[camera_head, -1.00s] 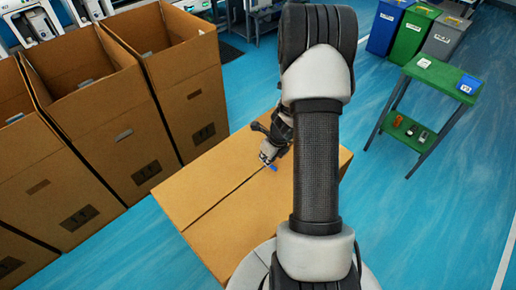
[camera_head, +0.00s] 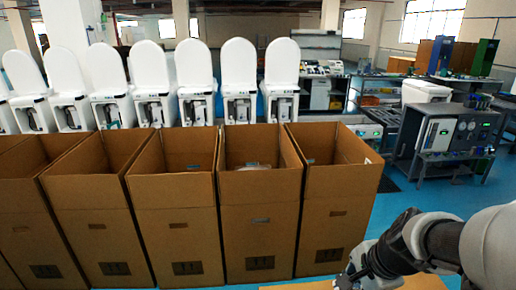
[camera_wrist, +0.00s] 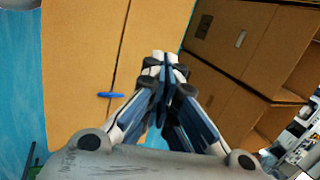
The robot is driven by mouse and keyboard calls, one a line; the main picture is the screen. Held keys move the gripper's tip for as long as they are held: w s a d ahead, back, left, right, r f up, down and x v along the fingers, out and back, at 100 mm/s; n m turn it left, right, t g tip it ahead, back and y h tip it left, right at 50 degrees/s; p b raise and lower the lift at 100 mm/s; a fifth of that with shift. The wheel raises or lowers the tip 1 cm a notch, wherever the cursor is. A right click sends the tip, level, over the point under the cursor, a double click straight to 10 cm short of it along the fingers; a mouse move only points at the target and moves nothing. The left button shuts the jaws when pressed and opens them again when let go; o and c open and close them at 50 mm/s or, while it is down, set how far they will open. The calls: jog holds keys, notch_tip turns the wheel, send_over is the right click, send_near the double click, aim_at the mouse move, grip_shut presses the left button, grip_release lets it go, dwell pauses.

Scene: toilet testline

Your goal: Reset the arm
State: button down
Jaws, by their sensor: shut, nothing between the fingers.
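My gripper (camera_wrist: 165,62) is shut with nothing between its fingers. In the wrist view it hangs over a closed cardboard box (camera_wrist: 75,60), apart from a small blue object (camera_wrist: 111,95) that lies near the box's seam. In the head view my arm reaches in from the lower right, and my gripper (camera_head: 350,280) is at the bottom edge, partly cut off. Only a strip of the closed box top (camera_head: 415,284) shows below it there.
A row of tall open cardboard boxes (camera_head: 258,225) stands left of my arm. Behind them is a row of white toilets (camera_head: 238,75) with raised lids. A test bench with gauges (camera_head: 455,135) stands at the right. Blue floor (camera_head: 400,195) is clear between boxes and bench.

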jog(key=s+a+r+n+h, duration=0.1)
jog(key=s+a+r+n, duration=0.2)
jog(key=s+n, duration=0.5)
jog(key=s+a+r+n, duration=0.3)
jog(key=s+r+n, duration=0.2)
jog(key=s+n, duration=0.3)
jog(key=shift+s+h, duration=0.3)
jog(key=shift+h, duration=0.1)
jog(key=shift+a, duration=0.1)
